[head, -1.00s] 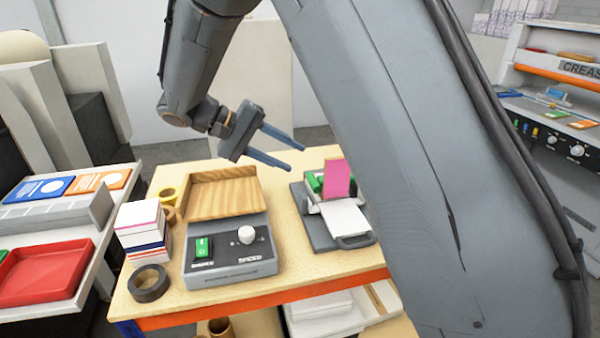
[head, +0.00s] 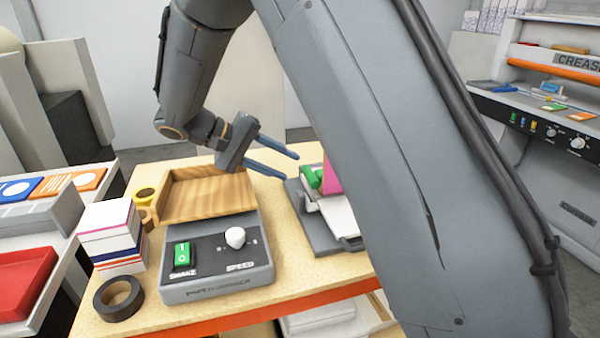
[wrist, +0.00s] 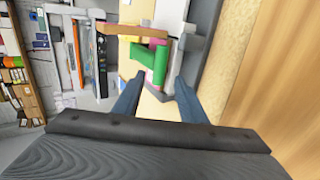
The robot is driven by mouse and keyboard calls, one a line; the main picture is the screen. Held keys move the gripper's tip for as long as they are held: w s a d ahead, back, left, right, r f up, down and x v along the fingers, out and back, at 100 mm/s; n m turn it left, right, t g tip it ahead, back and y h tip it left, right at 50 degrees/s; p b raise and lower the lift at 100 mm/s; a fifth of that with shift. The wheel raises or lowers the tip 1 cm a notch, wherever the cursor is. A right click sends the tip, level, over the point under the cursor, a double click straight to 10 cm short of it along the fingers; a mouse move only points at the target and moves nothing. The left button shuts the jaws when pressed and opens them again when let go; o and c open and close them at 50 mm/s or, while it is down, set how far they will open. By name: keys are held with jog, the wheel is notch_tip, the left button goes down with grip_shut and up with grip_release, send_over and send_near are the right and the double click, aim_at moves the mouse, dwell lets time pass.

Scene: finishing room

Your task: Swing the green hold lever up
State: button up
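The green lever (head: 312,179) is on the small grey device (head: 306,215) at the table's right side, partly hidden by my arm in the head view. In the wrist view, the green lever (wrist: 150,62) is a thick bar just beyond my fingertips, roughly between them. My gripper (head: 291,165) is open and empty, pointing at the device from the left. It also shows in the wrist view (wrist: 158,82), with its two blue fingers apart. A gap to the lever seems to remain; contact cannot be seen. A pink piece (head: 331,177) stands beside the lever.
A wooden tray (head: 210,193) on the grey shaker unit (head: 217,283) stands left of the device. A paper stack (head: 110,238) and a dark tape roll (head: 118,299) lie farther left. A creasing machine (head: 560,120) stands at the right. Bare table shows between shaker and device.

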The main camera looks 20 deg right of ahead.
aim_at(306, 174)
jog(key=p+x, duration=0.1)
jog(key=x, duration=0.4)
jog(key=shift+d+f, duration=0.2)
jog(key=shift+d, duration=0.15)
jog(key=shift+c, duration=0.3)
grip_shut()
